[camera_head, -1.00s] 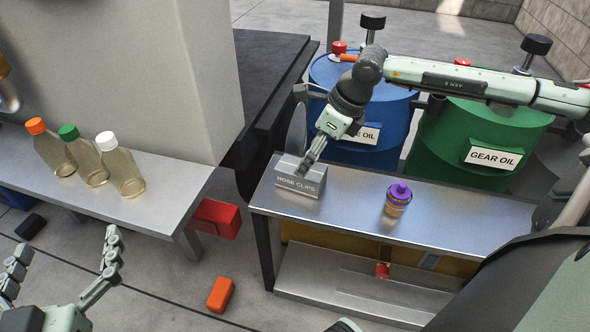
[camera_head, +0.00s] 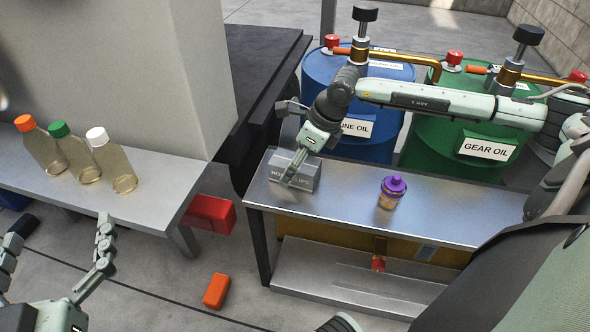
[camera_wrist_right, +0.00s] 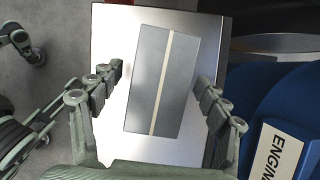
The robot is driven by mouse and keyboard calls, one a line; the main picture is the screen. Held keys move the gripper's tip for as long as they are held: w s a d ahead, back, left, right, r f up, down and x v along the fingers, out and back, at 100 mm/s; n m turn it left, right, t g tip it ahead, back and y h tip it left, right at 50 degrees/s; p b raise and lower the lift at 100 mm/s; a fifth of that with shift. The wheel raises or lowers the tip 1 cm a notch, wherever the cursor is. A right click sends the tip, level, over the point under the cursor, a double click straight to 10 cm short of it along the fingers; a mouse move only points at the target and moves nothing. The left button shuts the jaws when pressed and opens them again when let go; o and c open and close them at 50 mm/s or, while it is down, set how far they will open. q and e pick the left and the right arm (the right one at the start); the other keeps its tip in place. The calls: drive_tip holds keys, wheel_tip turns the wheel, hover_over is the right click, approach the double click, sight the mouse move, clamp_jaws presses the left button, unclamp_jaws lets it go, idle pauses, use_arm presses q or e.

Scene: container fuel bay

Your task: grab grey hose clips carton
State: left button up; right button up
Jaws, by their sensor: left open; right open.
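The grey hose clips carton (camera_head: 306,179) stands at the left end of the metal bench on the right in the head view. In the right wrist view the carton (camera_wrist_right: 160,82) lies between the finger lines, with a pale tape strip along its top. My right gripper (camera_head: 297,168) is over the carton, open, its fingers on either side with gaps. In the wrist view it also shows as open (camera_wrist_right: 160,90). My left gripper (camera_head: 55,255) is open and empty at the lower left of the head view, away from the carton.
A purple-capped jar (camera_head: 392,192) stands on the metal bench (camera_head: 450,212) right of the carton. The blue drum (camera_head: 350,100) and green drum (camera_head: 470,130) are behind it. Several bottles stand on the left bench (camera_head: 150,200). Red (camera_head: 208,213) and orange (camera_head: 216,291) objects are low down between the benches.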

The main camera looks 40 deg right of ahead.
drive_tip(key=shift+f, duration=0.2)
drive_tip(key=shift+c, duration=0.6)
drive_tip(key=c, duration=1.2)
